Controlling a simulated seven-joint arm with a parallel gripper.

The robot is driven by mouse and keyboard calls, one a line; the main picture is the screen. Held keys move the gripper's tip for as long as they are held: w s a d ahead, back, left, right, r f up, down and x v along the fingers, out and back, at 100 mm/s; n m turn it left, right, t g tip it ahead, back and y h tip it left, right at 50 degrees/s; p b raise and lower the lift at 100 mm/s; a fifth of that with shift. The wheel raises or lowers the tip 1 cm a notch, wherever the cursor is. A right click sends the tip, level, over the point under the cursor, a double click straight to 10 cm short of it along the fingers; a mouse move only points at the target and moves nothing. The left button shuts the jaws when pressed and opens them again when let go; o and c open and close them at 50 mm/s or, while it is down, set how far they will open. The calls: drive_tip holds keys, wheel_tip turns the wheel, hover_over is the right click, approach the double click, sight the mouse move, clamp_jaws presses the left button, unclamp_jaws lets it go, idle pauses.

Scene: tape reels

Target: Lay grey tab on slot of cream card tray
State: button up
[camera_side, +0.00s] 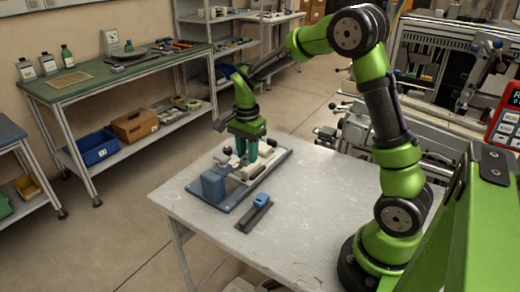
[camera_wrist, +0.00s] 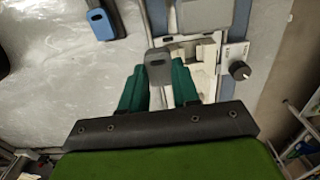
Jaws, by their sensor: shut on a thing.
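My gripper (camera_side: 246,152) points down over the fixture on the white table. Its teal fingers also show in the wrist view (camera_wrist: 158,84), shut on the grey tab (camera_wrist: 158,63), a flat piece with a dark oblong mark. The cream card tray (camera_wrist: 202,72) lies just right of and beyond the fingers there; it also shows in the side view (camera_side: 223,157). The tab's end is close to the tray's left edge in the wrist view. I cannot tell whether they touch. The slot cannot be made out clearly, and the fingers hide part of the tray.
A blue-grey block (camera_side: 213,186) stands on the front end of the fixture plate. A black knob (camera_wrist: 239,70) sits at its side. A dark strip with a blue piece (camera_side: 260,201) lies on the table nearby. The table's right part is clear.

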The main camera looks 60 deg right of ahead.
drive_tip(key=shift+w+d+f, duration=0.25)
drive_tip(key=shift+w+f, duration=0.75)
drive_tip(key=shift+w, duration=0.15)
drive_tip(key=shift+w+d+f, duration=0.2)
drive_tip(key=shift+w+f, duration=0.75)
drive_tip(key=shift+w, duration=0.2)
drive_tip(key=shift+f, duration=0.6)
drive_tip(key=o, duration=0.9)
